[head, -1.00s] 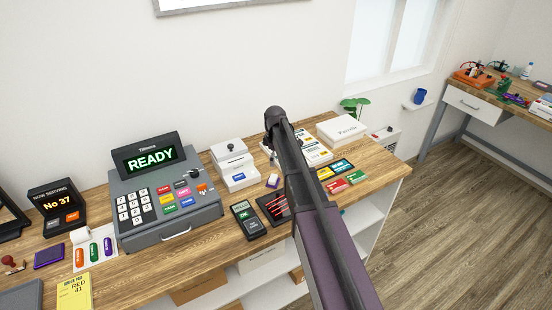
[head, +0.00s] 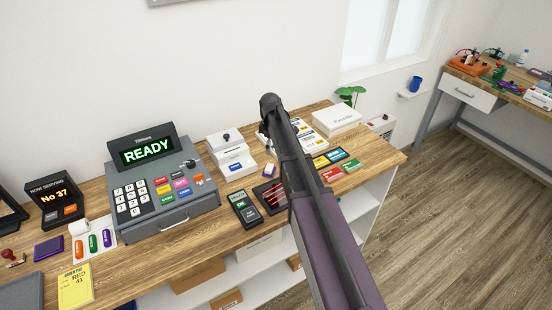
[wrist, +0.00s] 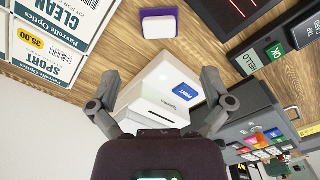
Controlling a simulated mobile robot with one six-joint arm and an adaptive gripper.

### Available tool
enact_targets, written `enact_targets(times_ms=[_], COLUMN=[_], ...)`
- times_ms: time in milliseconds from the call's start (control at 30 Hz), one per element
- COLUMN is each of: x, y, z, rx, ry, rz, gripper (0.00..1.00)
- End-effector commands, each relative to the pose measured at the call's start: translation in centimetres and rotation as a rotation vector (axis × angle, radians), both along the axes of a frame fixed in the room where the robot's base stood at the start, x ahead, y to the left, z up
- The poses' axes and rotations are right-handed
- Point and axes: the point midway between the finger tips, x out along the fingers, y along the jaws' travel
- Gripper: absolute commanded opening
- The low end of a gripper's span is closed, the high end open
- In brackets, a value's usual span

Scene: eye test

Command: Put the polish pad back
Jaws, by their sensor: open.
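My gripper (wrist: 160,76) is open and empty in the wrist view. Its fingers spread in front of a white printer (wrist: 155,95) with a blue PRINT button. The pad shows beyond the fingertips, apart from them.
The grey register (head: 165,205) stands left of the printer (head: 226,150). A card terminal (head: 245,209) and a dark tray with red lines (head: 270,195) lie near the front edge. Eyewear-brand boxes (wrist: 60,30) and coloured cards (head: 332,174) are on the right.

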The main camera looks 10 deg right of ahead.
Motion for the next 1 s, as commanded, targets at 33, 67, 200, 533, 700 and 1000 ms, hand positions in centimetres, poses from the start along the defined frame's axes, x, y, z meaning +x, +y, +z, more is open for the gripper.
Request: enact_targets(times_ms=[33, 67, 200, 533, 700, 1000], x=[-0.5, -0.8, -3.2, -14.0, -20.2, -27.6], y=[0.0, 0.0, 0.1, 0.3, 0.4, 0.6], z=[0.0, 0.0, 0.0, 0.0, 0.0, 0.0], rx=[0.000, 0.000, 0.000, 0.001, 0.001, 0.001], ry=[0.000, 0.000, 0.000, -0.001, -0.001, -0.001], rz=[-0.010, -0.018, -0.095, -0.486, -0.722, -1.033], gripper=[1.00, 1.00, 1.00, 1.00, 1.00, 1.00])
